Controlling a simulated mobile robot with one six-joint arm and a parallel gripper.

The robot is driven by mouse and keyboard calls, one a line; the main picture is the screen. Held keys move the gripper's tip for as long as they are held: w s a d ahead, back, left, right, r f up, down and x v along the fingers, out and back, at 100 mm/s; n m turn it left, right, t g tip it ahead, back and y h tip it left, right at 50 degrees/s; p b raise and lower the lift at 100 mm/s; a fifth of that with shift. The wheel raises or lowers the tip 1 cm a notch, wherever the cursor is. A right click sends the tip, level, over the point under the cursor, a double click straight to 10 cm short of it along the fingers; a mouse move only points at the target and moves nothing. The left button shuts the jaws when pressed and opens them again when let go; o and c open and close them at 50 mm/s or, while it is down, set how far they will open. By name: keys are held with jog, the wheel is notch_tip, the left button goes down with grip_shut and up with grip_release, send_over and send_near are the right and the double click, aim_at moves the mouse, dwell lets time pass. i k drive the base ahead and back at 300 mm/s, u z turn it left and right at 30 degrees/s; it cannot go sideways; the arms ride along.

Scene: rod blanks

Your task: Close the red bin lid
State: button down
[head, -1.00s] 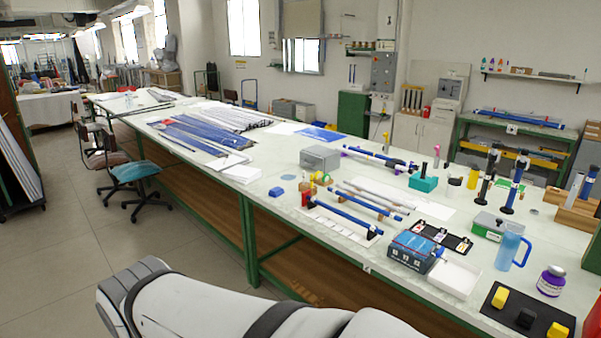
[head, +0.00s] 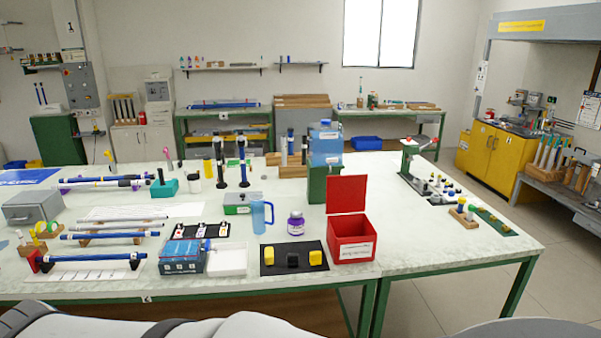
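The red bin (head: 352,240) stands near the front edge of the long table, right of its middle, with a white label on its front. Its red lid (head: 346,194) stands upright at the back, so the bin is open. What lies inside the bin cannot be made out. My gripper is not in view; only pale parts of my own body show along the bottom edge.
A black mat (head: 294,259) with yellow and black blocks lies just left of the bin. A purple-labelled bottle (head: 296,224) and a blue jug (head: 261,215) stand behind it. A green box bearing a blue container (head: 325,143) stands behind the lid. The table (head: 440,243) right of the bin is clear.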

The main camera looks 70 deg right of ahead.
aim_at(344, 193)
jog(key=z, duration=0.95)
jog(key=k, duration=0.1)
jog(key=z, duration=1.7)
jog(key=i, duration=1.55)
jog(key=u, duration=0.45)
